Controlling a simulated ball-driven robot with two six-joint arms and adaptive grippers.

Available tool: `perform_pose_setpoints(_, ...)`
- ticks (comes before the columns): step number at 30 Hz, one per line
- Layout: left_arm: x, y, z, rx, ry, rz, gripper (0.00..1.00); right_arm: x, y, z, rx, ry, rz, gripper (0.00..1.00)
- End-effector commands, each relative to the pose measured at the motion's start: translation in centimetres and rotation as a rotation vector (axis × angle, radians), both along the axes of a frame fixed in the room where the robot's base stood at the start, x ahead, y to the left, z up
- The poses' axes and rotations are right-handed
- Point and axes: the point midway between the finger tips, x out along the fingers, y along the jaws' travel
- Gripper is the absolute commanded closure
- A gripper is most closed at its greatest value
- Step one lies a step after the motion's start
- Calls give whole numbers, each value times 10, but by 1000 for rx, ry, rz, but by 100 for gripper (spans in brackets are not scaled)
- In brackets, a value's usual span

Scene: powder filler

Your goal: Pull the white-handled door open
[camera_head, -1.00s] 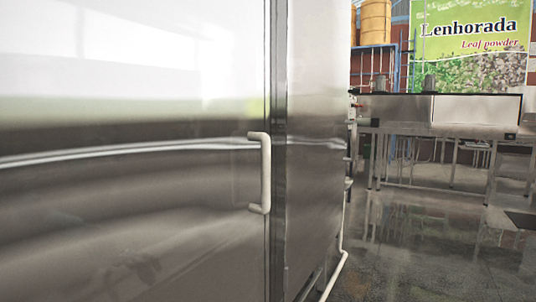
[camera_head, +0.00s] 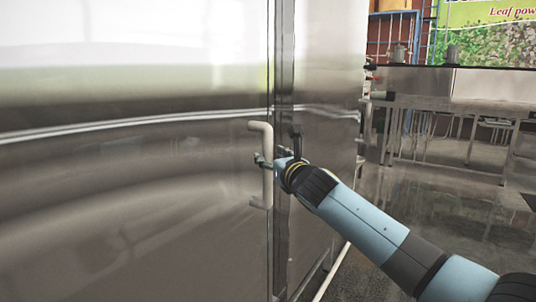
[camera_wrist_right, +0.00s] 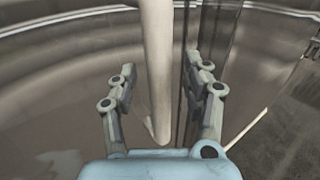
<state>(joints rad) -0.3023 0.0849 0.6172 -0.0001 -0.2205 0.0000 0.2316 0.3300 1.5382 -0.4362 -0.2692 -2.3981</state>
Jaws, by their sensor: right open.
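The white handle (camera_head: 267,165) is an upright bar on the shiny metal door (camera_head: 130,210), near the door's right edge. My right gripper (camera_head: 262,160) is at the handle's middle, its arm coming in from the lower right. In the right wrist view the handle (camera_wrist_right: 157,65) runs down between the two spread fingers of my right gripper (camera_wrist_right: 157,85), with a gap visible on each side. The fingers are open and not closed on the bar. The door looks shut against the cabinet frame. My left gripper is not in view.
The cabinet's side wall (camera_head: 325,160) runs back to the right of the door. A metal work table (camera_head: 470,105) stands at the back right with a green banner (camera_head: 490,35) behind it. The floor (camera_head: 450,200) between is largely clear.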

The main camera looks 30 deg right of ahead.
Motion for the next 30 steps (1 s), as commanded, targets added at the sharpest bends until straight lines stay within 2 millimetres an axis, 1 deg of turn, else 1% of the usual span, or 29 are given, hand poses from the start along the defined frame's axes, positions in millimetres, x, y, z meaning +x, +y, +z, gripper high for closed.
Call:
perform_pose_setpoints(1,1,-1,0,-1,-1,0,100,7,-2,0,2,0,-1,51)
perform_pose_setpoints(3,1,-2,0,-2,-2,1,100,15,-3,0,3,0,-1,51)
perform_pose_setpoints(6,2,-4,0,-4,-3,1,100,21,-4,0,2,1,0,51)
perform_pose_setpoints(15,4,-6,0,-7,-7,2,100,23,-5,-1,1,1,0,51)
perform_pose_setpoints(26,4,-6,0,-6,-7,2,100,23,-5,-1,2,1,0,98)
perform_pose_setpoints(27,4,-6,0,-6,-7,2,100,23,-5,-1,2,1,0,100)
perform_pose_setpoints(30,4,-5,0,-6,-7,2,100,23,-5,-1,2,1,0,100)
